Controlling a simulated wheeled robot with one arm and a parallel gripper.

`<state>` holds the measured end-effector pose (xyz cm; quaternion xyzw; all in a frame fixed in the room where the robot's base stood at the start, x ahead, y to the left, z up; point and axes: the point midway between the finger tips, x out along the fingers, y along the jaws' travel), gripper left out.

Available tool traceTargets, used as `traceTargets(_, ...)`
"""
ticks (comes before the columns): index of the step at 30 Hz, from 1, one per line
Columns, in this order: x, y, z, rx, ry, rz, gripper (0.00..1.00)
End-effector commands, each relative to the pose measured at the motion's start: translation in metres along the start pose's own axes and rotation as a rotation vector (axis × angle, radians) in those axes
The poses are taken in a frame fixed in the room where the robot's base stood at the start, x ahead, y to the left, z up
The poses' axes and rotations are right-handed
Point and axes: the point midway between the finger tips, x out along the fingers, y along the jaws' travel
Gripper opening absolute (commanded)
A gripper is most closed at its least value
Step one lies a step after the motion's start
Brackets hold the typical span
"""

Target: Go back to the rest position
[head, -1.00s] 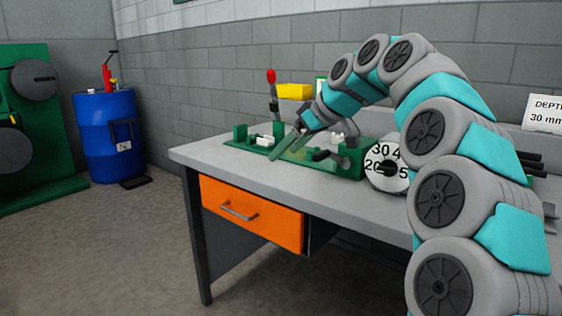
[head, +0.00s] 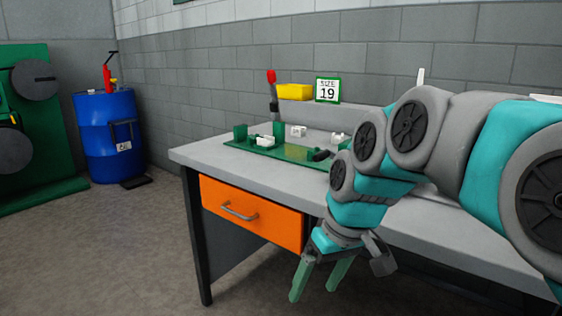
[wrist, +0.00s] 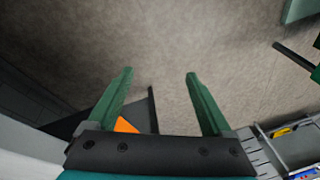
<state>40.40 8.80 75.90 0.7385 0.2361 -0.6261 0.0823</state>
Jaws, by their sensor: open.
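My gripper (head: 320,277) hangs in front of the workbench's front edge in the head view, its two green fingers pointing down. It is open, with nothing between the fingers. In the wrist view my gripper (wrist: 160,75) is spread over the bare floor. The grey workbench (head: 210,154) stands behind and to the left of it. A green fixture plate (head: 290,150) on the bench carries white blocks and a red-topped lever (head: 272,90). My arm hides the right part of the bench.
An orange drawer (head: 270,220) is shut under the bench, left of my gripper. A blue drum (head: 108,140) stands by the wall. The floor (head: 120,250) at front left is clear.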

Motion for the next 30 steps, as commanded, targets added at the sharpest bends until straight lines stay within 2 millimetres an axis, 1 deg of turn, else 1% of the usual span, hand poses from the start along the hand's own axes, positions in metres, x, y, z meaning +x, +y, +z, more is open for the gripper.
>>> traceTargets(1,0.009,0.001,0.026,0.041,-0.034,0.019,0.84)
traceTargets(5,0.035,0.003,0.090,0.158,-0.124,0.064,0.84)
traceTargets(6,0.042,0.005,0.110,0.197,-0.149,0.080,0.84)
traceTargets(8,0.052,0.006,0.140,0.253,-0.187,0.104,0.84)
traceTargets(9,0.059,0.006,0.159,0.290,-0.211,0.116,0.84)
traceTargets(11,0.067,0.007,0.184,0.339,-0.240,0.135,0.84)
traceTargets(12,0.072,0.007,0.199,0.369,-0.257,0.147,0.84)
traceTargets(15,0.081,0.007,0.228,0.428,-0.290,0.169,0.84)
traceTargets(18,0.086,0.007,0.245,0.462,-0.310,0.180,0.84)
traceTargets(20,0.087,0.007,0.249,0.472,-0.314,0.184,0.84)
traceTargets(30,0.088,0.007,0.250,0.474,-0.316,0.185,0.84)
